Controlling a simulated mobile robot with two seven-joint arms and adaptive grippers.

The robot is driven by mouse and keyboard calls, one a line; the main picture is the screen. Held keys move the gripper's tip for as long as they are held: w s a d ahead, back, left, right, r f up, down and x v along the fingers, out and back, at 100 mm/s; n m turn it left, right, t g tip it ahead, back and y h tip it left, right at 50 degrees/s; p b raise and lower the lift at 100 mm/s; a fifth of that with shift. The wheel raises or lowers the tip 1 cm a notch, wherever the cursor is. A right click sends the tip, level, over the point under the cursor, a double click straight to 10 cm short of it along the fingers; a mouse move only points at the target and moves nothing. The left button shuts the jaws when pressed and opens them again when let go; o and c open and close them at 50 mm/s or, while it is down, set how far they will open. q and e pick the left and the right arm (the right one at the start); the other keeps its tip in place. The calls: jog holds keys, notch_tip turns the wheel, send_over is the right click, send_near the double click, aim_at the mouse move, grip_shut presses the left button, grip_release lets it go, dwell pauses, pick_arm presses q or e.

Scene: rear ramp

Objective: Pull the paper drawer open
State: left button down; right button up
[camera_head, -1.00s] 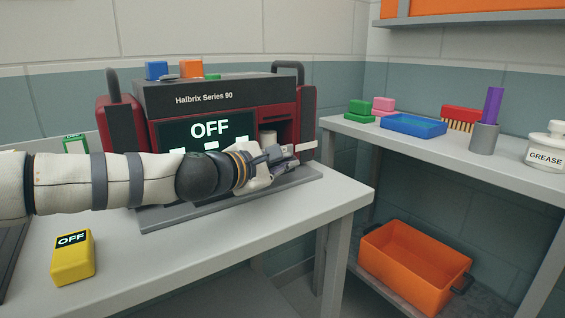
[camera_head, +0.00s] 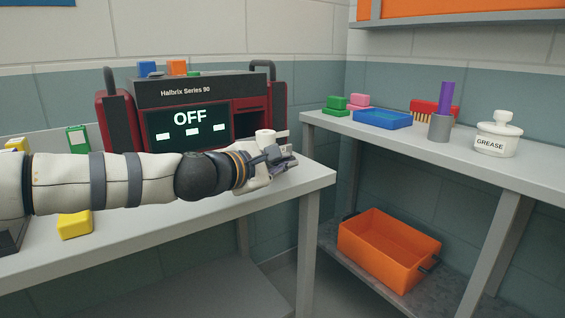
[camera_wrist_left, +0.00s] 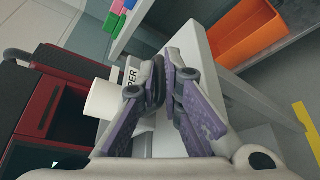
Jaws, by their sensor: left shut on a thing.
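The red and grey machine (camera_head: 190,92), labelled Halbrix Series 90, stands on the bench with its screen reading OFF. Its paper drawer stands out from the dark opening at its right side. A white paper roll (camera_head: 265,135) sits in the drawer, and the roll also shows in the left wrist view (camera_wrist_left: 103,101). The drawer front (camera_wrist_left: 129,74) carries a label partly hidden by a finger, ending in "PER". My right gripper is not in view.
A yellow block (camera_head: 75,225) lies on the bench (camera_head: 150,237) below my left arm. A side shelf at right holds a blue tray (camera_head: 381,118), a grey cup (camera_head: 439,127) and a grease jar (camera_head: 496,137). An orange crate (camera_head: 390,250) sits lower down.

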pick_arm(q)
jog(key=shift+w+a, duration=0.1)
jog(key=c, duration=1.7)
grip_release()
jog(key=v, duration=1.2)
jog(key=shift+f, duration=0.1)
